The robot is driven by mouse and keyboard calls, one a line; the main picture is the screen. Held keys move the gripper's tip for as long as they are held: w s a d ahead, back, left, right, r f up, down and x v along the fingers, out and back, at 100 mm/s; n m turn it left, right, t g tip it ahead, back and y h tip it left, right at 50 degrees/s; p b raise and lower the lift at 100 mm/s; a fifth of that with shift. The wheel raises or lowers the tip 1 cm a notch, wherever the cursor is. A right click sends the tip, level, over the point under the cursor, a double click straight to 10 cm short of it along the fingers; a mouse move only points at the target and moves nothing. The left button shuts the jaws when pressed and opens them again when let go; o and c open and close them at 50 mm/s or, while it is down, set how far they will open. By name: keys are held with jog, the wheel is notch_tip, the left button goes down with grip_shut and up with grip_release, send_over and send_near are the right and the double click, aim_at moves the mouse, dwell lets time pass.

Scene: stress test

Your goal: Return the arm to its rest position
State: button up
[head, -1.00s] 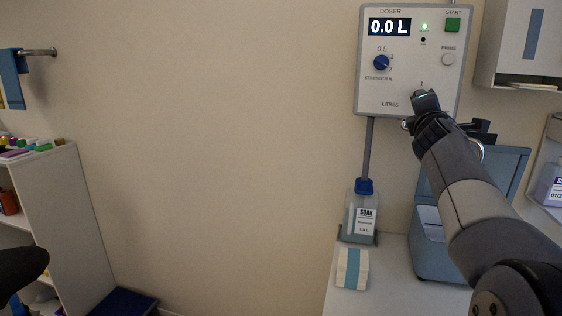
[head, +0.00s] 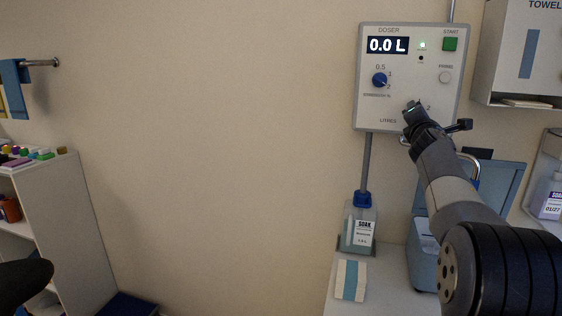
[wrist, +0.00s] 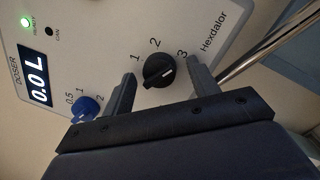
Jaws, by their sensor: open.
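My gripper (head: 413,108) is in front of the lower part of the doser panel (head: 375,115) in the head view. In the wrist view my gripper (wrist: 160,76) is open, with a finger on each side of a black knob (wrist: 158,70) marked 1, 2, 3. I see gaps between fingers and knob; whether the fingertips still reach around it, I cannot tell. In the head view the gripper hides most of this knob. My arm reaches up from the lower right.
The doser display (head: 388,45) reads 0.0 L, with a green light lit. A blue knob (head: 379,80) is on its left. Below stand a SOAK bottle (head: 358,228), a blue-striped block (head: 350,280) and an open blue box (head: 424,255). A towel dispenser (head: 510,60) is right.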

jog(key=n+y+p, duration=0.1)
jog(key=n, duration=0.5)
jog(key=n+y, duration=0.1)
jog(key=n, duration=0.6)
jog(key=n+y+p, duration=0.1)
jog(key=n, duration=0.6)
jog(key=shift+s+d+r+p, duration=0.1)
jog(key=shift+d+p, duration=0.15)
jog(key=shift+p, duration=0.05)
jog(key=shift+a, duration=0.1)
